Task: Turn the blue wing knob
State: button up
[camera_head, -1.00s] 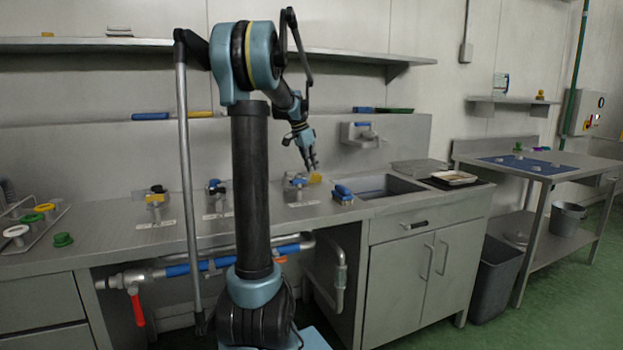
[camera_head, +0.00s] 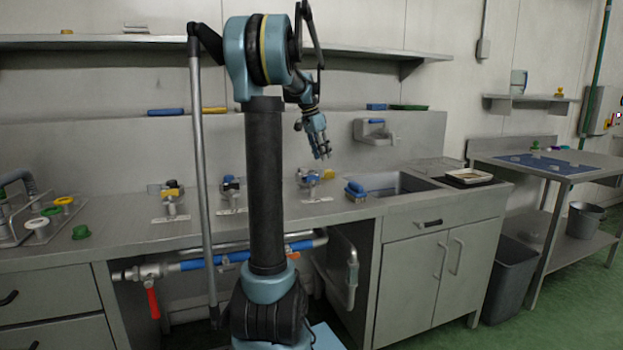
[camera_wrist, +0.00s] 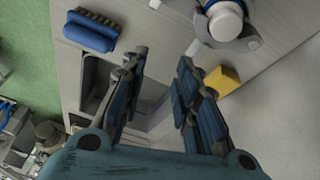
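Several bench fittings stand in a row on the steel counter. The middle one has a blue knob (camera_head: 230,184). The right fitting (camera_head: 308,180) shows blue parts with a yellow block (camera_head: 329,174) beside it. The head view is too small to tell which blue part is winged. My gripper (camera_head: 322,156) is open and empty, tilted down above the right fitting's right side. In the wrist view my gripper (camera_wrist: 160,74) has its fingers apart with nothing between. A white fitting with a blue band (camera_wrist: 224,20) lies beyond the right finger, next to the yellow block (camera_wrist: 222,80), cut off at the top.
A blue brush (camera_head: 356,191) lies on the counter by the sink (camera_head: 385,184), right of the fittings; the brush also shows in the wrist view (camera_wrist: 91,30). A wall shelf (camera_head: 130,43) runs behind my arm. A left fitting (camera_head: 172,203) has a yellow part.

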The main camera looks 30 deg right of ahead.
jog(key=r+n, duration=0.2)
jog(key=n, duration=0.3)
notch_tip(320, 180, up, 8)
jog(key=n+y, duration=0.4)
jog(key=n, duration=2.4)
send_over(313, 180)
jog(key=f, duration=1.7)
jog(key=shift+w+f, duration=0.2)
jog(key=shift+w, duration=0.1)
grip_shut()
